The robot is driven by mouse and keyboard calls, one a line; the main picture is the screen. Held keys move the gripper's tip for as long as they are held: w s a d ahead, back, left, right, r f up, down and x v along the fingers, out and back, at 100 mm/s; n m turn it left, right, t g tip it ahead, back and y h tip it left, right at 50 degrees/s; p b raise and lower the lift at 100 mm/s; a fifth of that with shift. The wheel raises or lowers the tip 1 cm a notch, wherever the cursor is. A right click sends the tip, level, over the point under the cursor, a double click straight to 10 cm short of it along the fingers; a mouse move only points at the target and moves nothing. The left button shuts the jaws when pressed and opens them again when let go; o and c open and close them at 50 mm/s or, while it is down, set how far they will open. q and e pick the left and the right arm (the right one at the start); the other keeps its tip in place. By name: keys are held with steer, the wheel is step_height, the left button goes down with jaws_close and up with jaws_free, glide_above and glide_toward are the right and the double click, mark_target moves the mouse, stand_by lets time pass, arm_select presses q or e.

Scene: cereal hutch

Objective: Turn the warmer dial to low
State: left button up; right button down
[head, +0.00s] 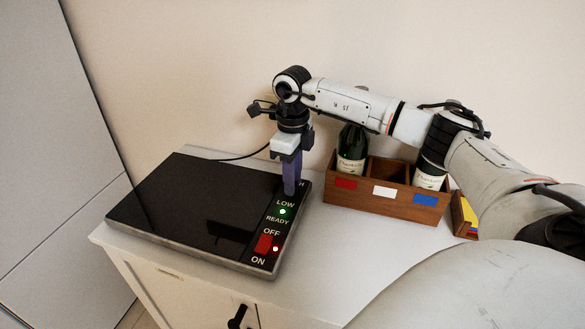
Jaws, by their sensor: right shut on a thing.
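The warmer (180,205) is a flat black plate on the cabinet top, with a control strip along its right side. The strip reads LOW, READY, OFF and ON. A green light (282,211) glows between LOW and READY. A red switch (263,243) sits between OFF and ON with a red light beside it. My right gripper (291,190) points down at the far end of the strip, its purple fingers shut on the dial. The fingers hide the dial and part of the lettering there, so its setting cannot be read. My left gripper is not in view.
A wooden crate (385,206) with red, white and blue labels stands right of the warmer, holding bottles (351,150). A small box (464,215) with coloured marks is beside it. The white cabinet top (330,245) is clear in front of the crate. A wall is behind.

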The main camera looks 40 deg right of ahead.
steer(key=n, duration=0.7)
steer(key=shift+w+d+r, duration=0.1)
steer(key=n, duration=0.6)
steer(key=shift+n, duration=0.3)
steer(key=n, duration=0.4)
steer(key=shift+w, duration=0.1)
steer(key=shift+n, duration=2.1)
steer(key=c, duration=1.5)
jaws_free()
